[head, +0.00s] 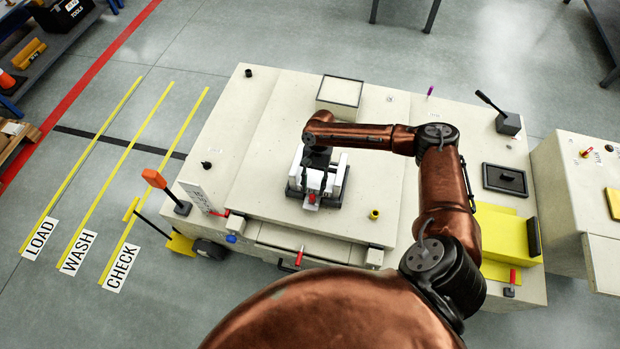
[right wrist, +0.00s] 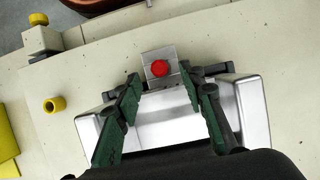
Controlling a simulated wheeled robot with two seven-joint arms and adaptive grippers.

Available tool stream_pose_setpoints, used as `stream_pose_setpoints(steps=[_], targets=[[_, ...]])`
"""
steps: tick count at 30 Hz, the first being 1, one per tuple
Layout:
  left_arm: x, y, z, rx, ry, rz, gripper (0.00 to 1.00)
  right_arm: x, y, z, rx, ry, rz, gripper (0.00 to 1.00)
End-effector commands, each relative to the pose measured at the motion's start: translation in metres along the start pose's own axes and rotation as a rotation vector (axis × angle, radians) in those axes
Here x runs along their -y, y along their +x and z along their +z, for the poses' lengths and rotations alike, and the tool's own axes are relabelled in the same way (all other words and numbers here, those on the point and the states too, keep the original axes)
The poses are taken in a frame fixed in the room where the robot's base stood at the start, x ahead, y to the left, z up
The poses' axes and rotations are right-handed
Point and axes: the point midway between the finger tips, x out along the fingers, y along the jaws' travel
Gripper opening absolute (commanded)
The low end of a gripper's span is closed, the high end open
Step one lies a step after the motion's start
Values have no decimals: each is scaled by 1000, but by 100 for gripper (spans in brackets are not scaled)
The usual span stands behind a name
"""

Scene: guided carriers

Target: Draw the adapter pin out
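A red round head (right wrist: 160,69), which I take to be the adapter pin's, sits on a small metal bracket (right wrist: 152,57) at the front of a silver adapter block. It also shows as a small red spot in the head view (head: 312,198). The silver block (right wrist: 250,108) stands on the carrier's cream top (head: 255,180). My right gripper (right wrist: 159,82) is over the block, its two green fingers open and apart. The red head shows between and just beyond the fingertips, not gripped. The pin's shaft is hidden. My left gripper is not in view.
A raised cream box (head: 340,92) stands behind the block. A yellow cap (head: 374,214) is to its right, and a red-handled lever (head: 299,256) is at the front. An orange-topped post (head: 154,178) rises at the left. The carrier top left of the block is clear.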

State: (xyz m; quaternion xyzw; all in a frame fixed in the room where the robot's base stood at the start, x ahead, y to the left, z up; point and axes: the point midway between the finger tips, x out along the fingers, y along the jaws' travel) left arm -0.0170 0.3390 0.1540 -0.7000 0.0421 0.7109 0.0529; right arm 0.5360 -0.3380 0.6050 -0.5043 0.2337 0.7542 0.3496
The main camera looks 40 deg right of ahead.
Motion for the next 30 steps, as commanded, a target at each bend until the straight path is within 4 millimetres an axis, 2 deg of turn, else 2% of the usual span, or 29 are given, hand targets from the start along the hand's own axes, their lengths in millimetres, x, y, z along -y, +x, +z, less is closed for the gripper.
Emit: stream_pose_setpoints(steps=[1, 3, 5, 6, 8, 9, 10, 22, 30], targets=[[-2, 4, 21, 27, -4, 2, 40, -1, 12, -1, 3, 1, 2, 37], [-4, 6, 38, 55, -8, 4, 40, -2, 24, -1, 3, 2, 3, 37], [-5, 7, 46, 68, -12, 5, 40, -2, 33, -1, 2, 1, 2, 37], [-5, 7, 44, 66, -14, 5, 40, -2, 38, -1, 2, 1, 2, 37], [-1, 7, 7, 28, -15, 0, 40, -1, 44, -1, 1, 1, 2, 37], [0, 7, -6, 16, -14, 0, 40, -1, 48, -1, 1, 0, 1, 37], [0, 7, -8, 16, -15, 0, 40, -1, 51, -1, 1, 0, 1, 37], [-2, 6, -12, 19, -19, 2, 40, 2, 57, 0, 0, -4, 0, 37], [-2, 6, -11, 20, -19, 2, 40, 2, 57, 0, 0, -4, 0, 19]])
